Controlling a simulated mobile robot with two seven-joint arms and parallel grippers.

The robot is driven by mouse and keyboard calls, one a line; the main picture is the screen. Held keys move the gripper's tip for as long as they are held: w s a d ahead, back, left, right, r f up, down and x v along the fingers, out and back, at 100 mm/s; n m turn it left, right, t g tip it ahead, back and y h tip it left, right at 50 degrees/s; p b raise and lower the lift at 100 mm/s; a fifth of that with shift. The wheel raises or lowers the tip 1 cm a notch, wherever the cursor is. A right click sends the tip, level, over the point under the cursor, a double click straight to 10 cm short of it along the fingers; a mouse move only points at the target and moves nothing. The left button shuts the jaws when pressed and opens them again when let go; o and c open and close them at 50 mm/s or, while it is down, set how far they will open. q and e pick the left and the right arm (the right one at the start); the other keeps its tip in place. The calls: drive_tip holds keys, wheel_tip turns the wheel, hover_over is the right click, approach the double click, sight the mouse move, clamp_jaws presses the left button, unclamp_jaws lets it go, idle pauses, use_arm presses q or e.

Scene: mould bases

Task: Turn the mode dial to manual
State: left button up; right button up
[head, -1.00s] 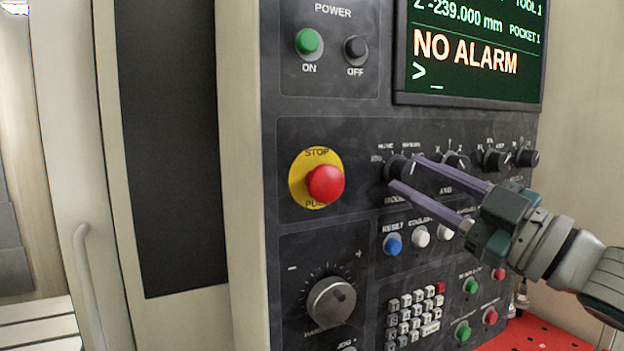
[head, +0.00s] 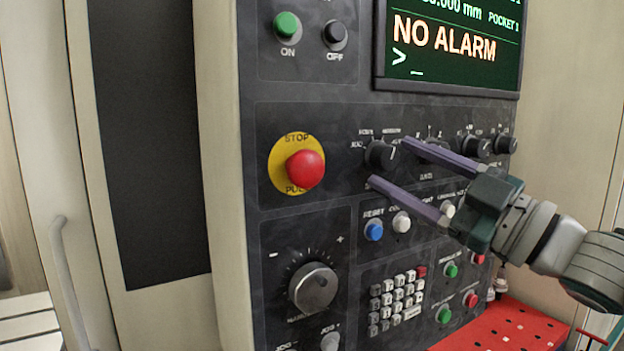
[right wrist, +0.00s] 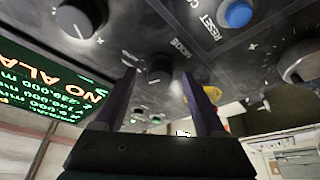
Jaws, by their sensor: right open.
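The mode dial (head: 380,155) is a black knob on the dark control panel, right of the red stop button. Its white mark points up and to the right, towards small labels too blurred to read for certain. My right gripper (head: 388,160) is open, with one purple finger above right of the dial and the other below it. In the right wrist view, the dial (right wrist: 159,68) shows between the two finger ends, near the word MODE, and the fingers look clear of its sides. My left gripper is not in view.
The red stop button (head: 305,168) on its yellow ring is left of the dial. Blue (head: 373,232) and white (head: 401,222) buttons sit below it. More black knobs (head: 475,146) line up to its right. The screen (head: 450,50) above reads NO ALARM. A red perforated surface (head: 510,325) is lower right.

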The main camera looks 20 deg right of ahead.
drive_tip(key=b+v, duration=0.3)
drive_tip(key=v, duration=0.6)
drive_tip(key=shift+s, duration=0.1)
